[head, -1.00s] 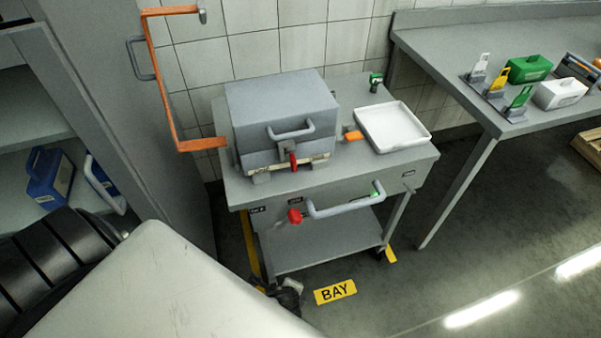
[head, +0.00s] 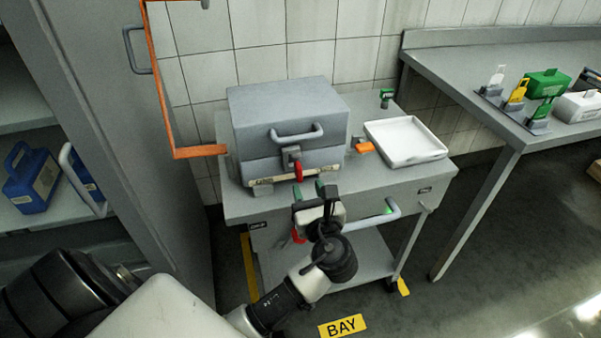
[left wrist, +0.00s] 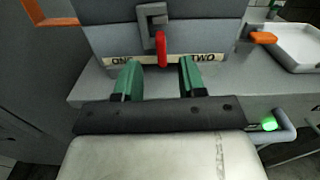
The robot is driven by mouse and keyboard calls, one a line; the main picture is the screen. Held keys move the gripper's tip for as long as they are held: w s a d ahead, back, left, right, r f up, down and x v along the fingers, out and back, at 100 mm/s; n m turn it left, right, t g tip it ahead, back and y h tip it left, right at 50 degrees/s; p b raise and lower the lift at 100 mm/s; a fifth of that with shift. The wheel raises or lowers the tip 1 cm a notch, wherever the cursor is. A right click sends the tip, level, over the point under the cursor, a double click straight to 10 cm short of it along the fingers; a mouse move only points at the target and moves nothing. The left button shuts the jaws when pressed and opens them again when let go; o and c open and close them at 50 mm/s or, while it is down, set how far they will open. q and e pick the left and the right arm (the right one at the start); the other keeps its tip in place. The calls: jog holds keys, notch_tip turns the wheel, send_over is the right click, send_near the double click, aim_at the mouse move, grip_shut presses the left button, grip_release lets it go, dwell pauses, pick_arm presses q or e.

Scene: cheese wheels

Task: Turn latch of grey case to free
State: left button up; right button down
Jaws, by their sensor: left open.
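The grey case (head: 285,122) stands on a grey cart, lid closed, with a carry handle on its front. Its latch is a red lever (head: 299,171) below a grey bracket, hanging straight down. In the left wrist view the red lever (left wrist: 161,50) points down between the labels "ONE" and "TWO" on a pale strip (left wrist: 205,59). My left gripper (head: 310,192) is open and empty just in front of and below the latch. Its green fingertips (left wrist: 158,78) straddle the lever's line in the wrist view, apart from it. My right gripper is not in view.
A white tray (head: 405,141) and an orange piece (head: 364,148) lie right of the case on the cart top (head: 400,176). An orange frame (head: 165,90) stands at left. A cart handle and red knob are below. A bench (head: 450,75) with coloured items is at right.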

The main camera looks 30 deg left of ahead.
aim_at(300, 170)
pick_arm(q)
jog(key=x, duration=0.6)
jog(key=shift+w+a, duration=0.25)
jog(key=shift+a, duration=0.05)
grip_shut()
